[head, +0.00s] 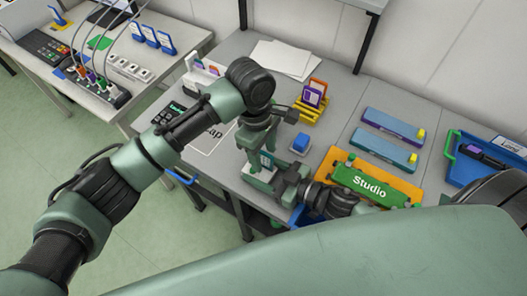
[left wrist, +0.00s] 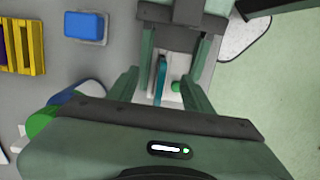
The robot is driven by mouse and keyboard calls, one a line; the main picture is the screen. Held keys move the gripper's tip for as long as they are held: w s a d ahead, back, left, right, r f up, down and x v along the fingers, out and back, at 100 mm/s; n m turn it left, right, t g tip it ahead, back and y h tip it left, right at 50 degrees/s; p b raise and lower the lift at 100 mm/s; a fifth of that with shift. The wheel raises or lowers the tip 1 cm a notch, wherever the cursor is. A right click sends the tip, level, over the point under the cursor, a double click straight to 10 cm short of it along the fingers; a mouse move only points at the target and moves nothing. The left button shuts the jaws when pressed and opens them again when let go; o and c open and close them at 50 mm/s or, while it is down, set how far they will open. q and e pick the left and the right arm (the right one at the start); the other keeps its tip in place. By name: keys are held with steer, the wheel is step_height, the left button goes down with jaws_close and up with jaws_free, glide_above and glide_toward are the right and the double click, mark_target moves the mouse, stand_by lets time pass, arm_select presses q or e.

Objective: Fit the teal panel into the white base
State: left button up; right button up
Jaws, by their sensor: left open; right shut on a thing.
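The white base (left wrist: 172,97) shows in the left wrist view between the fingers of my right gripper (left wrist: 178,60), which is shut on it. The teal panel (left wrist: 160,78) shows there nearly edge-on, as a thin upright strip over the base; I cannot tell if it sits in a slot. A small green round spot is beside it. My left gripper (left wrist: 160,90) is open, its fingers on either side of the panel and apart from it. In the head view my left gripper (head: 256,155) points down over the base (head: 266,161), and my right gripper (head: 268,174) comes in from the right. The arms hide much of both parts.
A blue block on a grey pad (head: 300,143) and a yellow rack (head: 312,105) stand behind the grippers. An orange mat (head: 408,188) with a green Studio sign (head: 366,181) lies to the right. A blue tray (head: 462,172) is farther right. The table's front edge is close.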

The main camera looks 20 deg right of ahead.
arm_select(q)
steer(key=shift+r, duration=0.1)
steer(key=shift+r, duration=3.9)
arm_select(e)
steer(key=o, duration=1.5)
